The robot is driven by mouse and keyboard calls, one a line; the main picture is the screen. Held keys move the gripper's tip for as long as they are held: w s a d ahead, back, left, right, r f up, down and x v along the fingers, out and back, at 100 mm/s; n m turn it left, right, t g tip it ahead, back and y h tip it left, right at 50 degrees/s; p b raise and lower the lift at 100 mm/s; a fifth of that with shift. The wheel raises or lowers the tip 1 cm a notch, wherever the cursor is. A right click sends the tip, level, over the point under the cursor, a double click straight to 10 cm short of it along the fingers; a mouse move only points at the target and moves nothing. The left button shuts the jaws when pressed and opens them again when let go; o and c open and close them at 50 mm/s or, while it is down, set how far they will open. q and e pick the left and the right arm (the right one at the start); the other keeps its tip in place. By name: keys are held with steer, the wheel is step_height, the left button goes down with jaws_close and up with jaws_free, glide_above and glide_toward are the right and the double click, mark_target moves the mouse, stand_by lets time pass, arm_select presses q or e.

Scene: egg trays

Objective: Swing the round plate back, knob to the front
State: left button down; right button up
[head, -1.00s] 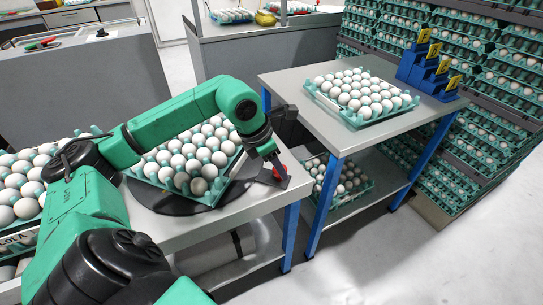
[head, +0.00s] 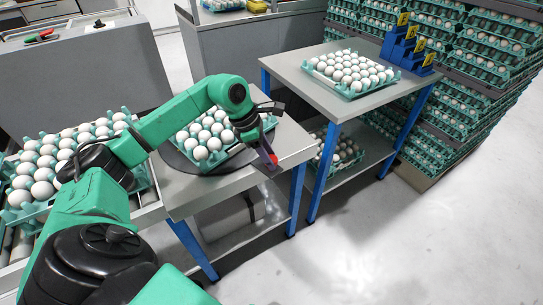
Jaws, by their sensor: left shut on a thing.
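The round plate (head: 176,158) is a dark disc on the grey bench, mostly covered by a teal tray of white eggs (head: 207,137) and by my left arm. My left gripper (head: 268,160) is at the bench's right edge, beside the plate's right side. It is shut on the knob (head: 273,158), of which only a bit of red shows between the dark fingers. My right gripper is out of the picture.
A second table (head: 300,88) to the right bears another egg tray (head: 352,86) and blue numbered blocks (head: 408,50). Stacked egg trays (head: 470,70) stand behind it. More eggs lie in a tray at left (head: 140,178). The floor at right is clear.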

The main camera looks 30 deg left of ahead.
arm_select(q)
steer(key=s+a+m+g+b, duration=0.1)
steer(key=s+a+m+b, duration=0.1)
steer(key=s, duration=0.4)
steer(key=shift+s+a+m+b, duration=0.2)
steer(key=shift+m+b, duration=0.4)
steer(key=shift+b, duration=0.45)
steer(key=c, duration=0.6)
jaws_free()
steer(key=shift+o, duration=1.1)
steer(key=shift+s+a, duration=0.15)
